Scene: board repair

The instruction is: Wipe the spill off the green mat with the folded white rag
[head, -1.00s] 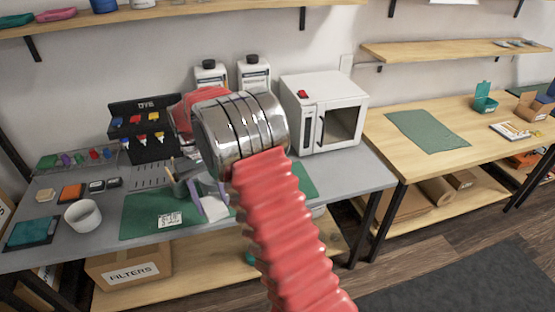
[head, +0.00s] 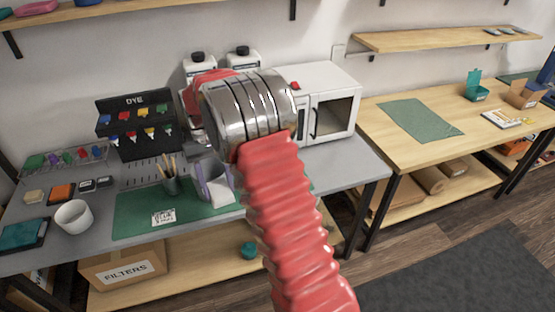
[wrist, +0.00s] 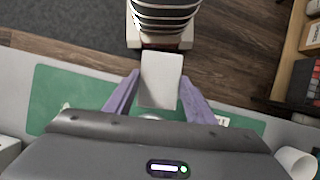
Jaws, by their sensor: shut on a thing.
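My gripper (head: 214,184) is shut on the folded white rag (head: 220,192), over the right part of the green mat (head: 135,214) on the grey bench. In the wrist view, the rag (wrist: 160,80) sits between the two purple fingers (wrist: 158,92), a pale flat block. The mat (wrist: 60,92) shows on both sides of it. A small pale patch shows at the rag's lower edge; I cannot tell whether it is the spill. My red arm hides the mat's right end in the head view. I cannot tell whether the rag touches the mat.
A pencil cup (head: 171,184) stands on the mat close left of my gripper, and a printed card (head: 163,217) lies at its front. A white bowl (head: 74,216) is left of the mat. A dye rack (head: 135,125), bottles and a white oven (head: 330,105) stand behind.

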